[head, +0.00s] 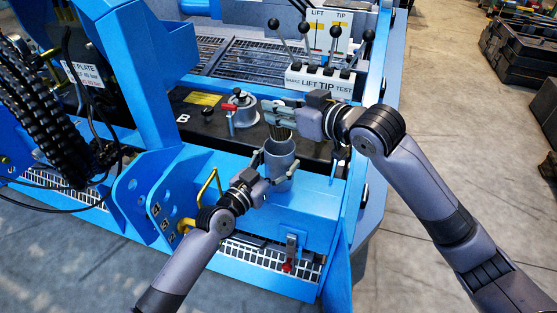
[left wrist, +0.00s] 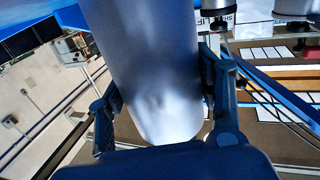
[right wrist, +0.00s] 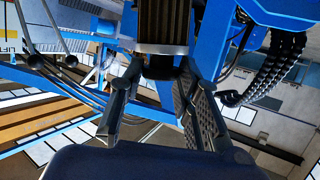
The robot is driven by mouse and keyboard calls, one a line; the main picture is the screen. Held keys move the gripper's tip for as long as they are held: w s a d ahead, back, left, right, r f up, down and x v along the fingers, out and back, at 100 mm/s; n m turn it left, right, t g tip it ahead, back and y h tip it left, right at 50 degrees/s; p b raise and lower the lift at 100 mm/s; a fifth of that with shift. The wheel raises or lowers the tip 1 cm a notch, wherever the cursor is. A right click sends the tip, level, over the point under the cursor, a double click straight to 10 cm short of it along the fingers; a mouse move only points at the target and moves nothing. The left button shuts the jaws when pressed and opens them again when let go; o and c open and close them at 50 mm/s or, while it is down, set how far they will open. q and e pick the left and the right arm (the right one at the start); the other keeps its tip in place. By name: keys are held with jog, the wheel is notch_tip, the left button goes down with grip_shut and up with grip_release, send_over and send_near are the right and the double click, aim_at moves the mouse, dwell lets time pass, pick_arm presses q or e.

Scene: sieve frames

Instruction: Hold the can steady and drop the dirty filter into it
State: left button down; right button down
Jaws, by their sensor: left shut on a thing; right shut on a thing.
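The can (head: 280,158) is a plain grey cylinder standing upright on the blue ledge in the head view. It fills the middle of the left wrist view (left wrist: 150,65). My left gripper (head: 266,173) is shut on it, with a finger on either side. My right gripper (head: 280,112) is above the can. It is shut on the dirty filter, a brownish pleated piece (head: 280,132) that hangs over the can's mouth. In the right wrist view the pleated filter (right wrist: 163,25) shows at the top, with its dark end near the fingertips.
A grey round housing with a red handle (head: 238,108) stands left of my right gripper. Behind are a lever block marked LIFT and TIP (head: 320,82) and a dark grate (head: 235,58). A yellow handle (head: 210,185) is left of the can. Black cases (head: 525,50) lie far right.

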jog(key=shift+f, duration=1.2)
jog(key=c, duration=1.1)
grip_release()
jog(key=shift+f, duration=0.1)
jog(key=v, duration=1.2)
pick_arm(q)
jog(key=shift+c, duration=1.9)
grip_release()
